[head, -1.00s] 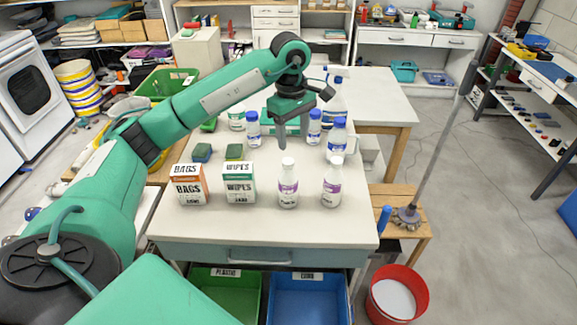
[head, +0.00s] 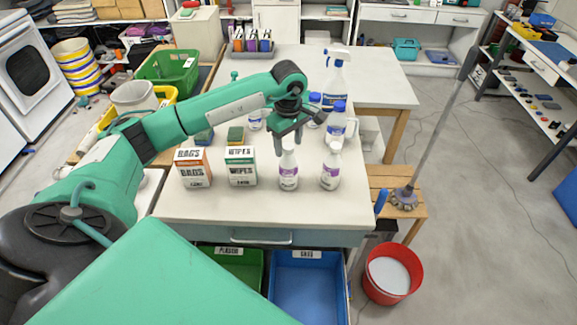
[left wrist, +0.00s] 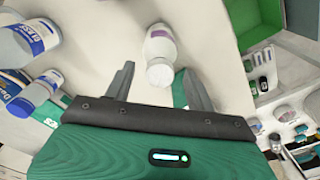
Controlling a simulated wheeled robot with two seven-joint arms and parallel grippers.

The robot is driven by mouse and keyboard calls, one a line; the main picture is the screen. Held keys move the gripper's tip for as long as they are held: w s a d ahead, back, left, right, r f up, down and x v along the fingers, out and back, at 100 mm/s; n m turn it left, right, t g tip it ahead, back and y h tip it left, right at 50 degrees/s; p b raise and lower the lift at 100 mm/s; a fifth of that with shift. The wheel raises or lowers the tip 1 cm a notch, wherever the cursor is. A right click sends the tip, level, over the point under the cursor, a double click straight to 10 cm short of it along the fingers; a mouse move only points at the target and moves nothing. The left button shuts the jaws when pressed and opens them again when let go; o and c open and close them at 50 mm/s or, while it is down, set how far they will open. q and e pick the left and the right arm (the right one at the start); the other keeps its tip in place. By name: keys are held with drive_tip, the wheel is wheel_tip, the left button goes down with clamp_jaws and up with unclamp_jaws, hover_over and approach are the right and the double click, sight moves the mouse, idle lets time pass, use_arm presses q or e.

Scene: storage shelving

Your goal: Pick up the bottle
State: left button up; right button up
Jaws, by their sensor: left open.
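A small white bottle with a purple label (head: 289,174) stands upright near the front middle of the table. My left gripper (head: 288,146) is open just above and behind its top. In the left wrist view the white bottle (left wrist: 160,50) shows between the two spread fingers, with its white cap towards the camera; I cannot tell whether they touch it. A similar purple-labelled bottle (head: 331,170) stands to its right. Blue-capped bottles (head: 338,125) stand behind, partly hidden by my gripper. My right gripper is out of view.
A BAGS box (head: 193,168) and a WIPES box (head: 240,167) stand left of the bottle. A blue-trigger spray bottle (head: 334,80) stands further back. The table's front strip (head: 250,212) is clear. Green and blue bins (head: 306,285) sit below, and a red bucket (head: 392,275) stands on the floor.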

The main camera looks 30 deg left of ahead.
sight(288, 166)
use_arm(q)
drive_tip(key=shift+f, duration=1.3)
clamp_jaws()
drive_tip(key=shift+r, duration=0.15)
